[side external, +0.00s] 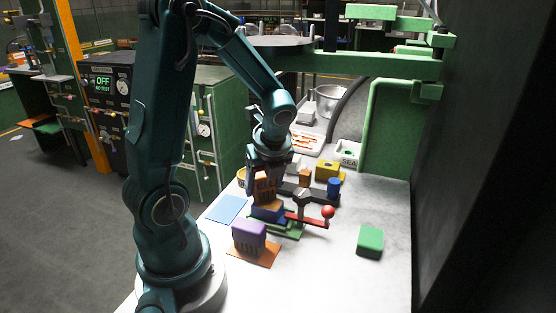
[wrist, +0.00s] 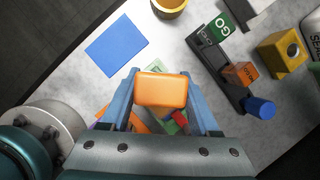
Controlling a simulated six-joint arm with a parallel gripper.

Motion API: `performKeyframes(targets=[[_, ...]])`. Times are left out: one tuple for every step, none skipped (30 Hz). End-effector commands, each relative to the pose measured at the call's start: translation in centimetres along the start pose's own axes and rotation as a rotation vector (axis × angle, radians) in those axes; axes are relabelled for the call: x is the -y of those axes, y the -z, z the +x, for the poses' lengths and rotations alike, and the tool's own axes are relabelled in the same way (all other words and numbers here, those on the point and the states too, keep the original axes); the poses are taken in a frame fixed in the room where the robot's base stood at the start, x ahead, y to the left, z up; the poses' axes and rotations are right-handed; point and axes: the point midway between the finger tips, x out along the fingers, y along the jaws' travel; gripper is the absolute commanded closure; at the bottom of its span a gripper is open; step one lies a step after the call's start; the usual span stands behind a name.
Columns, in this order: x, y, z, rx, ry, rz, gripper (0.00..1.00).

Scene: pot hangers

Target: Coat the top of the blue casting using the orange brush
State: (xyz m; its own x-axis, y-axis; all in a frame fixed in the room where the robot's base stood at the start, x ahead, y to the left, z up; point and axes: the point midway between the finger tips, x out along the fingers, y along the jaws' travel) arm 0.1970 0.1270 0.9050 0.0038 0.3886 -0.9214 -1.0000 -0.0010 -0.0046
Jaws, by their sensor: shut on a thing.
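My gripper (wrist: 162,92) is shut on the orange brush (wrist: 162,92), which shows as a rounded orange block between the two fingers in the wrist view. In the side view the orange brush (side external: 264,188) is held upright just above the blue casting (side external: 266,213). The casting sits on a green fixture (side external: 288,232) with a red lever. An orange patch shows at the casting's top. I cannot tell whether the brush touches it. In the wrist view the brush and my gripper hide the casting.
A purple block (side external: 249,234) stands on an orange mat (side external: 262,256) near my base. A blue mat (wrist: 116,43) lies flat. The red ball (side external: 328,211) ends the lever. A dark rail with blocks and a yellow block (side external: 327,170) stand behind. A green block (side external: 370,240) is right.

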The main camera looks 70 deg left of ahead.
Motion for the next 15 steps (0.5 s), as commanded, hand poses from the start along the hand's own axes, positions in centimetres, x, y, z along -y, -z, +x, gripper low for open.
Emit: performKeyframes(targets=[[-0.3, 0.4, -0.1, 0.000, 0.000, 0.004, 0.90], [-0.6, 0.6, -0.2, 0.000, 0.000, 0.004, 0.90], [-0.8, 0.8, -0.3, 0.001, 0.000, 0.003, 0.90], [-1.0, 0.9, -0.4, 0.000, 0.000, 0.003, 0.90], [-1.2, 1.1, -0.5, 0.001, 0.000, 0.003, 0.90], [-1.4, 1.4, -0.6, 0.001, 0.001, 0.003, 0.90], [-1.6, 1.6, -0.7, 0.000, 0.000, 0.003, 0.90], [-1.8, 1.7, -0.7, 0.001, 0.000, 0.003, 0.90], [-2.1, 2.0, -0.8, 0.001, 0.000, 0.002, 0.90], [-2.3, 2.2, -0.9, 0.001, 0.001, 0.003, 0.90], [-2.5, 2.3, -1.0, 0.001, 0.001, 0.003, 0.90], [-2.8, 2.5, -1.1, 0.001, 0.000, 0.002, 0.90], [-2.4, 2.2, -0.9, 0.001, -0.002, -0.003, 0.90], [-2.1, 2.0, -0.8, 0.001, -0.002, -0.003, 0.90], [-1.9, 1.7, -0.7, 0.000, -0.002, -0.004, 0.90]])
